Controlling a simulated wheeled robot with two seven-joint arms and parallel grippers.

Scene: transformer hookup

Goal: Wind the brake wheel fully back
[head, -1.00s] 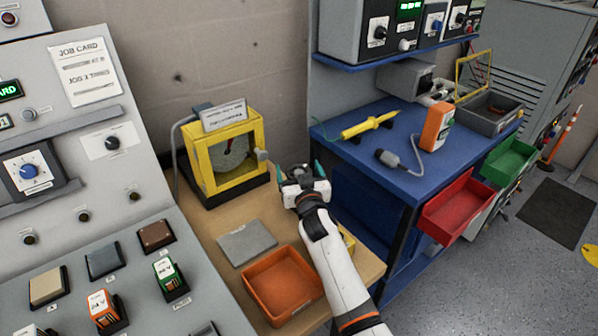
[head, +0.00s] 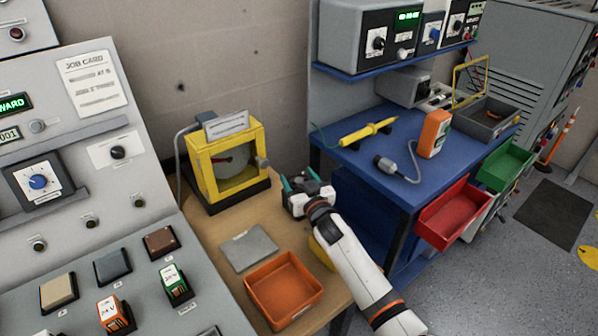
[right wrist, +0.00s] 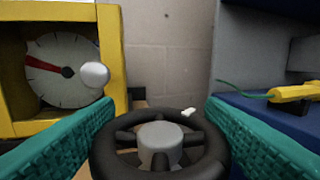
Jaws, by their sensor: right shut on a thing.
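The brake wheel (right wrist: 187,150) is a black spoked handwheel with a grey hub, low in the middle of the right wrist view. My right gripper (head: 299,179) is over the right back part of the wooden bench, right of the yellow box. Its teal finger pads stand on both sides of the wheel, shut on its rim. In the head view the gripper hides most of the wheel. The yellow-framed box (head: 193,170) holds a white dial (right wrist: 62,88) with a red needle pointing to the upper left. My left gripper is out of view.
A white knob (right wrist: 95,74) sticks out from the box. An orange tray (head: 283,287) and a grey plate (head: 249,248) lie in front on the bench. A blue workbench (head: 372,159) with red and green bins stands to the right. A control panel (head: 100,200) is at left.

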